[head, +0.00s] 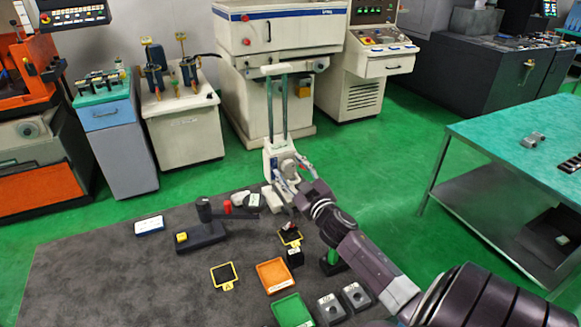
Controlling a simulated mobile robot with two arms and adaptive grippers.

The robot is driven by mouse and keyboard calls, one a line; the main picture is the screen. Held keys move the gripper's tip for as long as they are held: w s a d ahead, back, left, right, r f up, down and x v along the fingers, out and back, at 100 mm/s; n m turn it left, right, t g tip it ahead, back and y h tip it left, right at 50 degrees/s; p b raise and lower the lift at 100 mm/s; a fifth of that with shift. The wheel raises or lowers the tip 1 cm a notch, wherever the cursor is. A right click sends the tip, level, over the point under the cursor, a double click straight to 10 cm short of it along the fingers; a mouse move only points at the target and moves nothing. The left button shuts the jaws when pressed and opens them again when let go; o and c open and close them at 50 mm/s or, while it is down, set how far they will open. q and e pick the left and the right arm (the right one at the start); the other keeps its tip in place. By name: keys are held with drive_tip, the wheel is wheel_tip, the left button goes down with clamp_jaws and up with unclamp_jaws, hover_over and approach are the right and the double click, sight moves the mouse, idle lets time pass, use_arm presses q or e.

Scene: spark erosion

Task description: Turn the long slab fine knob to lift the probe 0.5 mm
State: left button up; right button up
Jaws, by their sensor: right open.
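My right arm reaches in from the lower right, and its gripper (290,182) is at the far edge of the dark table, open. It is close against a pale upright instrument (276,146) with two dark green columns and a white crossbar on top. A round grey part shows on the instrument's lower front, partly behind my gripper. I cannot tell whether it is the long slab fine knob or whether the fingers touch it. The probe is not clearly visible. My left gripper is not in view.
On the dark table (110,285) are a black stand (203,235), a white-blue box (149,226), a red cylinder (227,207), an orange tray (273,276), a green tray (292,311) and grey blocks (331,308). The table's left front is clear. A green-topped bench (490,130) stands right.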

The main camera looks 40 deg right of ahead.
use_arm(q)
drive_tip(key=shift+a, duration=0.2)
use_arm(e)
drive_tip(key=shift+w, duration=0.1)
drive_tip(key=shift+c, duration=0.7)
drive_tip(key=c, duration=1)
drive_tip(key=shift+n, duration=1.1)
drive_tip(key=o, duration=1.1)
drive_tip(key=shift+o, duration=0.2)
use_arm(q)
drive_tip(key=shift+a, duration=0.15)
use_arm(e)
drive_tip(key=v, duration=1.2)
